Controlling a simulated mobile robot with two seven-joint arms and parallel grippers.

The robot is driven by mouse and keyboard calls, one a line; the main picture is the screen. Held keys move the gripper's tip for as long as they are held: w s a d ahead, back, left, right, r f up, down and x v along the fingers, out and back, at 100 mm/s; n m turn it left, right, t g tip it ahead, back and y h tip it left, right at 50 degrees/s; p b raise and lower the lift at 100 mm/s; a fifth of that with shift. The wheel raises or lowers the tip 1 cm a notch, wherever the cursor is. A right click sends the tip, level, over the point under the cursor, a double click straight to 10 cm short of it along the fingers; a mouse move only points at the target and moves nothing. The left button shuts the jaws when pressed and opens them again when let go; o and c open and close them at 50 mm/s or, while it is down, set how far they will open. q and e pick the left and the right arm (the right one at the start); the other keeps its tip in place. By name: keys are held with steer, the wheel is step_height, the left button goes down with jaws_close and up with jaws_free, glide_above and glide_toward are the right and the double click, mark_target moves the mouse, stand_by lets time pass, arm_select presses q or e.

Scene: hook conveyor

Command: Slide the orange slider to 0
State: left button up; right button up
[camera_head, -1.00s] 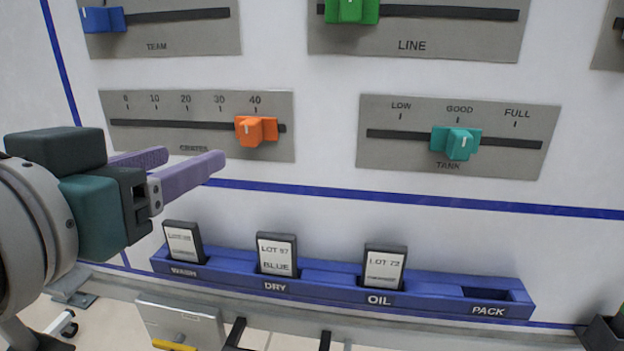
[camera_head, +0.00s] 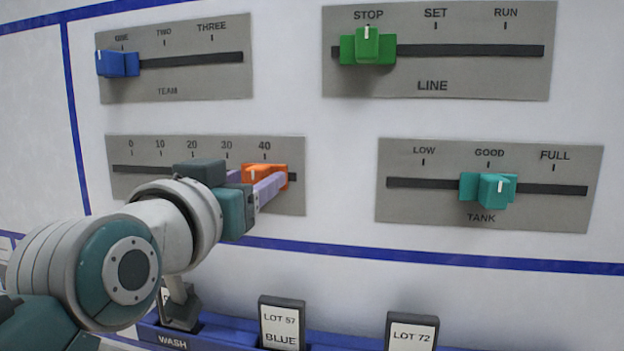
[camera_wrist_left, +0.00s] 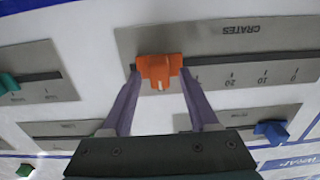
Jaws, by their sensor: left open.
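The orange slider (camera_head: 262,172) sits at the 40 mark on the grey crates panel (camera_head: 205,197). The panel's scale runs from 0 at its left end to 40 at its right. My left gripper (camera_head: 258,184) is at the slider, its purple fingers partly covering it. In the left wrist view the orange slider (camera_wrist_left: 160,70) lies between the open fingertips (camera_wrist_left: 160,80), with one finger on each side. I cannot tell whether either finger touches it. The wrist view shows the panel upside down, with 0 at the right. My right gripper is not in view.
A blue slider (camera_head: 118,64) stands at ONE above, and a green slider (camera_head: 368,46) at STOP. A teal slider (camera_head: 488,188) is at GOOD to the right. Below is a blue rack (camera_head: 215,333) with upright lot cards. The track left of the orange slider holds no other slider.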

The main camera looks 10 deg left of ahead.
arm_select(q)
steer(key=shift+w, duration=0.35)
jaws_close()
stand_by(0.3)
stand_by(0.9)
